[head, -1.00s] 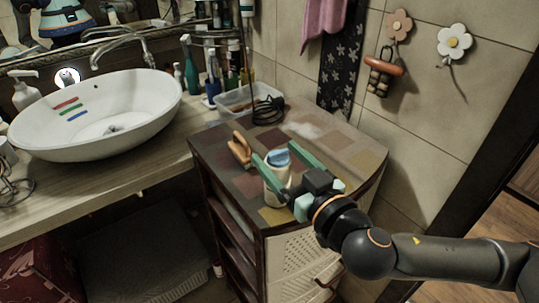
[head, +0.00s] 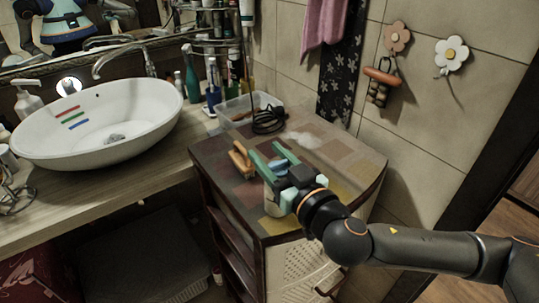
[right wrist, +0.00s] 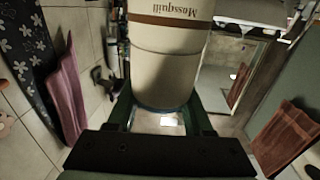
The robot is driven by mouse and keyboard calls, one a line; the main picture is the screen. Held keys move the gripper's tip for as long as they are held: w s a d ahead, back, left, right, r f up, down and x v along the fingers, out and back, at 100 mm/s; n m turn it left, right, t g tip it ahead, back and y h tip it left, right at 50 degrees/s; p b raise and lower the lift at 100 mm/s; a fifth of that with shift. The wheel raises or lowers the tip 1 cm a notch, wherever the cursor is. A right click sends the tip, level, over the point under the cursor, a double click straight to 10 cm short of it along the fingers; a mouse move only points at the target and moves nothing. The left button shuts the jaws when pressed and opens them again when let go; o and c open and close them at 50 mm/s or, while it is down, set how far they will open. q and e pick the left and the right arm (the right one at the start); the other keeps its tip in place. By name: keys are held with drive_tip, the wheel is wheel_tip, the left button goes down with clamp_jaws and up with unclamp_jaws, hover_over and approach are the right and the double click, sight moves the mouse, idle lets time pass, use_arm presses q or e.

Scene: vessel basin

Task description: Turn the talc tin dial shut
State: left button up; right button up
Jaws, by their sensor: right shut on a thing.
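The talc tin (head: 271,200) stands upright on the patchwork-topped cabinet. Its blue dial (head: 277,165) on top is mostly hidden by my right gripper (head: 267,153). The fingers lie on both sides of the dial and are shut on it. In the right wrist view the cream tin (right wrist: 169,50) with its brown band fills the upper middle, and its blue end lies between the green fingers (right wrist: 163,115). The dial's turn angle cannot be made out. My left gripper is not in view.
An orange-tan wooden object (head: 240,160) lies close to the left of the tin. A black coiled cable (head: 268,115) and a clear plastic box (head: 240,107) are behind. The white basin (head: 95,125) stands at left. The cabinet top (head: 345,160) is clear on the right.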

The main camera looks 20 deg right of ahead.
clamp_jaws()
